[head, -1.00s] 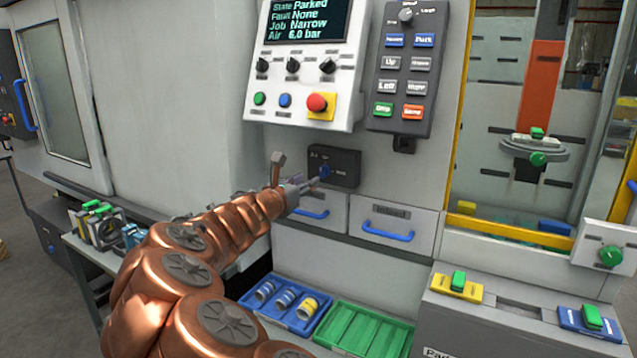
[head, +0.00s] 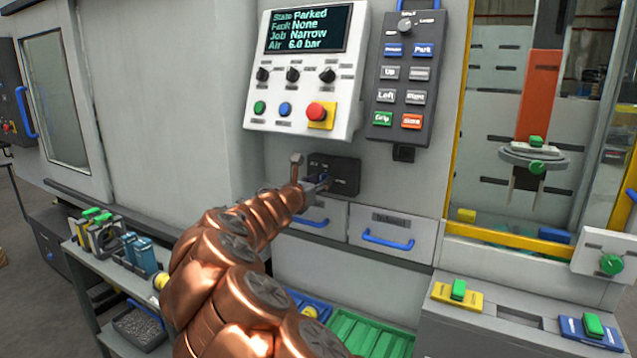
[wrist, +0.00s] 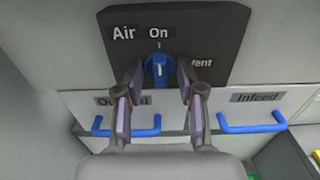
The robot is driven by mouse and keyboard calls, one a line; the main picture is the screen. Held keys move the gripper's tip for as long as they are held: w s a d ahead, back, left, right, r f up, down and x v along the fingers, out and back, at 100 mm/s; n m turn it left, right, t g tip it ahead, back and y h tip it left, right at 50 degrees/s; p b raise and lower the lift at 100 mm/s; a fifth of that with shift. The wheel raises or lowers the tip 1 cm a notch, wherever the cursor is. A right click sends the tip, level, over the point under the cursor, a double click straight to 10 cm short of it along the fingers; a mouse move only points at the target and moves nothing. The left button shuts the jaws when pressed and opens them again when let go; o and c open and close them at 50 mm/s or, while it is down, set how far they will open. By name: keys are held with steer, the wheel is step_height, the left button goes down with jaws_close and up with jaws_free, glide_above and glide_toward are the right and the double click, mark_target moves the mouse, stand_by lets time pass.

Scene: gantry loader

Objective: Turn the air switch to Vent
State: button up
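The air switch is a blue knob (wrist: 159,70) on a dark plate (wrist: 225,25) labelled Air, with On above the knob and Vent to its right. The knob's white mark points up at On. My gripper (wrist: 160,82) is open, its two fingers on either side of the knob; I cannot tell whether they touch it. In the head view the gripper (head: 322,184) is at the dark switch box (head: 346,174), and the fingers partly hide the knob. The display (head: 306,30) reads Air 6.0 bar.
Two drawers with blue handles (wrist: 252,123) lie just below the switch, the right one labelled Infeed. The control panel (head: 345,105) and a button pendant (head: 408,75) hang above. A blue tray and a green tray (head: 372,335) sit below.

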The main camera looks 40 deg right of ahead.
jaws_close()
stand_by(0.3)
steer(key=shift+f+m+b, duration=0.1)
steer(key=shift+m+b, duration=0.2)
steer(key=m+b, duration=1.7)
steer(key=shift+s+d+f, duration=0.1)
steer(key=shift+s+f, duration=0.05)
steer(key=shift+f, duration=0.1)
steer(key=shift+r+m+b, duration=0.1)
steer(key=shift+m+b, duration=0.2)
steer(key=shift+b, duration=0.1)
